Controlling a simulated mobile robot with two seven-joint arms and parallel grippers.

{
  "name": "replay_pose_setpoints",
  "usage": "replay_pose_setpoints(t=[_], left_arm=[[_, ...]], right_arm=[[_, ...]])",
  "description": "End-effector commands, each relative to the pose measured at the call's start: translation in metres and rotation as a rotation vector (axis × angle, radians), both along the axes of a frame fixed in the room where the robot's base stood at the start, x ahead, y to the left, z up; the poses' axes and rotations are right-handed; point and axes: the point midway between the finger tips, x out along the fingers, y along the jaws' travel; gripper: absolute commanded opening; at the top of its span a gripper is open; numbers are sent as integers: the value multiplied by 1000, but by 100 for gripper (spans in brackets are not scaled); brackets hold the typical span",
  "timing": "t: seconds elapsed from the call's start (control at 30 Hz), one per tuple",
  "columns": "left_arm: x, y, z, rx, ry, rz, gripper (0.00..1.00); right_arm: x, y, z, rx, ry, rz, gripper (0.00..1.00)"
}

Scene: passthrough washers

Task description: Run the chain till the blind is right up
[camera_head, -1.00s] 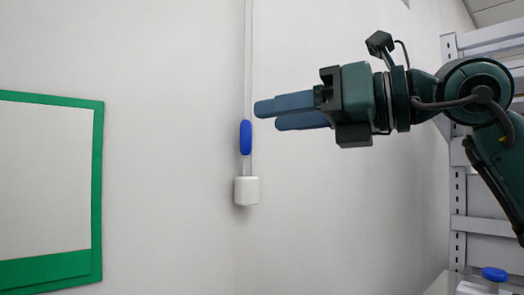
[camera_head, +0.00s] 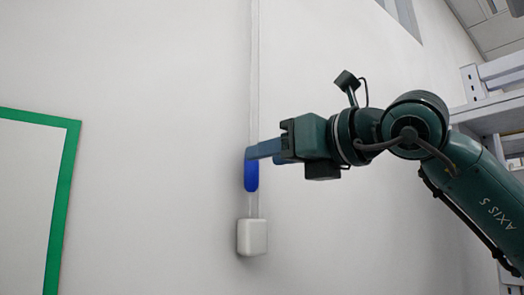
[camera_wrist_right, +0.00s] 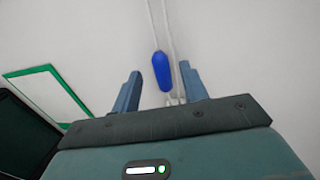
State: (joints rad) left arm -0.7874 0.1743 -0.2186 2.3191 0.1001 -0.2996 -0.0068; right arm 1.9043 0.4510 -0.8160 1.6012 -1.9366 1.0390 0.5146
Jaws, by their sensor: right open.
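A thin pale chain (camera_head: 254,100) runs straight down the white wall to a white box (camera_head: 252,237). A blue oblong piece (camera_head: 251,176) sits on the chain a little above the box. My right gripper (camera_head: 264,154) reaches in from the right at the blue piece's top end and hides part of it. In the right wrist view the open fingers show left and right of the blue piece (camera_wrist_right: 161,71), with gaps on both sides. Whether the chain is fully between the fingers in depth, I cannot tell. The blind is not clearly visible. My left gripper is out of view.
A green-framed white board (camera_head: 62,210) is on the wall at the left. Grey metal shelving (camera_head: 492,110) stands at the right, behind my right arm. A grey frame edge (camera_head: 403,15) shows at the top. The wall around the chain is clear.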

Motion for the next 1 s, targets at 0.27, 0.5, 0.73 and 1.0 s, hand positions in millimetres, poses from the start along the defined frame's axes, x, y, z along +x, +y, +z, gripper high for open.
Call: replay_pose_setpoints(t=[0.27, 0.5, 0.73, 1.0], left_arm=[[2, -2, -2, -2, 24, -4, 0], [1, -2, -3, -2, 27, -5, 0], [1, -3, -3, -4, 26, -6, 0], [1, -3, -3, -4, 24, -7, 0]], right_arm=[[19, 19, 1, 1, -1, 0, 44], [20, 20, 0, 0, -1, 0, 44], [20, 20, 0, 1, -1, 0, 30], [20, 20, 0, 1, -1, 0, 8]])
